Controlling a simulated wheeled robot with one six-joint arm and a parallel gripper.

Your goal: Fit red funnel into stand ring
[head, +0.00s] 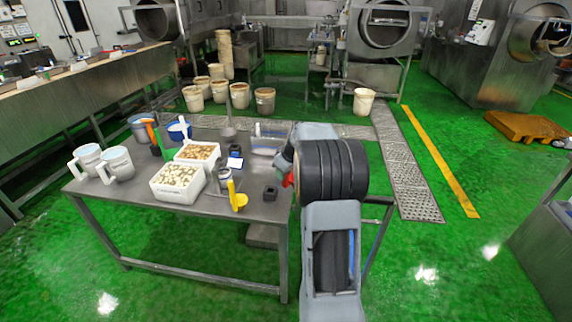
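A small red piece (288,180), perhaps the red funnel, shows at the left edge of my arm, above the right part of the steel table (150,196). My arm hides most of it, so its shape and whether it is held cannot be told. My gripper (284,164) is mostly hidden behind my dark wrist joint; its fingers do not show clearly. A grey upright rod on a wide base (228,128) stands at the table's back; I cannot tell if it is the stand, and no ring is clear.
Two white boxes of pale pieces (178,190) (198,152), white jugs (117,164), a yellow scoop-like item (238,198) and a small black block (270,193) crowd the table. A clear tray (267,145) lies behind. Green floor is free right of the table.

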